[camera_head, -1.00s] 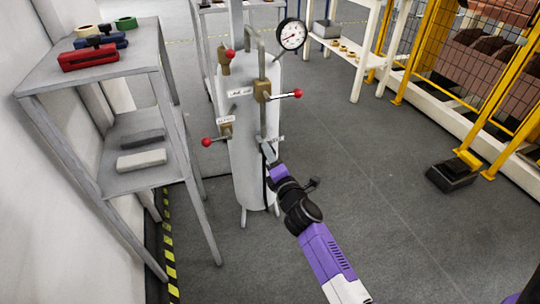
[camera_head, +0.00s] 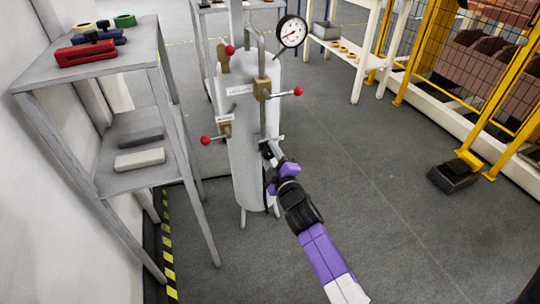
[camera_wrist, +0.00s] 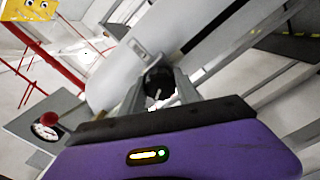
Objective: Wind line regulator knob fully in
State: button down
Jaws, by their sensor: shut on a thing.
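The white upright tank (camera_head: 243,165) stands in the middle of the head view, with pipes, valves and a pressure gauge (camera_head: 291,32) on it. My gripper (camera_head: 266,150) is at the tank's lower right pipe, beside a small white label (camera_head: 275,138). In the wrist view, a black round knob (camera_wrist: 160,84) sits between the two grey fingers of my gripper (camera_wrist: 158,95), which are shut on it. The knob is too small and covered to make out in the head view. How far it is wound in cannot be told.
Red-ball valve levers stick out from the tank at the right (camera_head: 298,91), left (camera_head: 206,140) and top (camera_head: 230,50). Open floor (camera_head: 370,190) lies to the right.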

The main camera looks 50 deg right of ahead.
jog(key=shift+f+m, duration=0.15)
jog(key=shift+m, duration=0.75)
jog(key=c, duration=0.9)
grip_release()
jog(key=v, duration=0.8)
jog(key=shift+w, duration=0.15)
